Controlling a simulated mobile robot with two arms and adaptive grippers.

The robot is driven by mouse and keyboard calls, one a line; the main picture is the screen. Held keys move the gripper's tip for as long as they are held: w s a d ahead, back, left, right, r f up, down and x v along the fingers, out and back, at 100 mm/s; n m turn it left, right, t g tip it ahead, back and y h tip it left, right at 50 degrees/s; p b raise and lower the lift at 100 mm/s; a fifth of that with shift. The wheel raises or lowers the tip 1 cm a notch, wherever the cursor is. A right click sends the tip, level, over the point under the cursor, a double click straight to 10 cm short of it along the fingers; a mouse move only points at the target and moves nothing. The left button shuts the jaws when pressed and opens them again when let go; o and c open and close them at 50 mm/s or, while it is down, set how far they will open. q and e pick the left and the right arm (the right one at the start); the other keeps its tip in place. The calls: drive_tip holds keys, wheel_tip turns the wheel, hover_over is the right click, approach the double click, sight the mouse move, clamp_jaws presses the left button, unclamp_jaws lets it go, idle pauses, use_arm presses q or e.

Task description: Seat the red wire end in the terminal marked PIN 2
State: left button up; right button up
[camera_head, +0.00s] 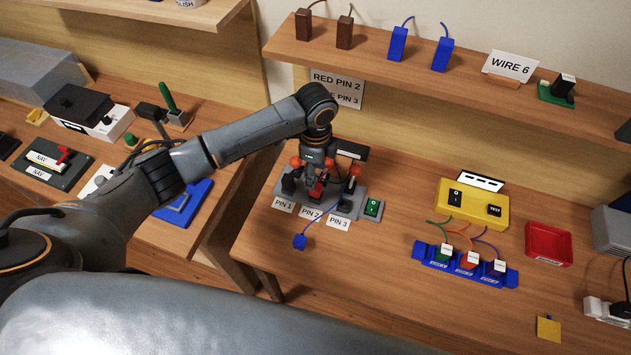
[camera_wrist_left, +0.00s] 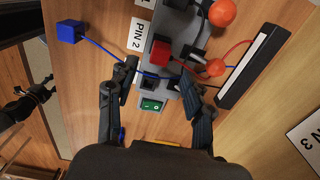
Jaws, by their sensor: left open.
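The grey terminal block (camera_head: 345,208) stands on the right-hand bench, with cards PIN 1, PIN 2 (camera_head: 311,213) and PIN 3 along its front. The red wire end (camera_head: 318,189) is at the block beside the PIN 2 card; in the left wrist view the red wire end (camera_wrist_left: 159,52) is a red block just ahead of the fingers. I cannot tell how deep it sits. My left gripper (camera_head: 315,183) points down over the block; its fingers are apart in the left wrist view (camera_wrist_left: 158,75), with nothing clearly held. My right gripper is not visible.
A blue wire end (camera_head: 300,242) lies on the bench in front, its wire running to the block. Orange-knobbed levers (camera_head: 355,171) stand close around the gripper. A green switch (camera_head: 372,208) adjoins the block. A yellow box (camera_head: 474,205) and blue connector strip (camera_head: 465,264) stand right.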

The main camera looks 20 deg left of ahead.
use_arm(q)
wheel_tip(320, 180, up, 4)
drive_tip(key=shift+f, duration=0.1)
idle(0.6)
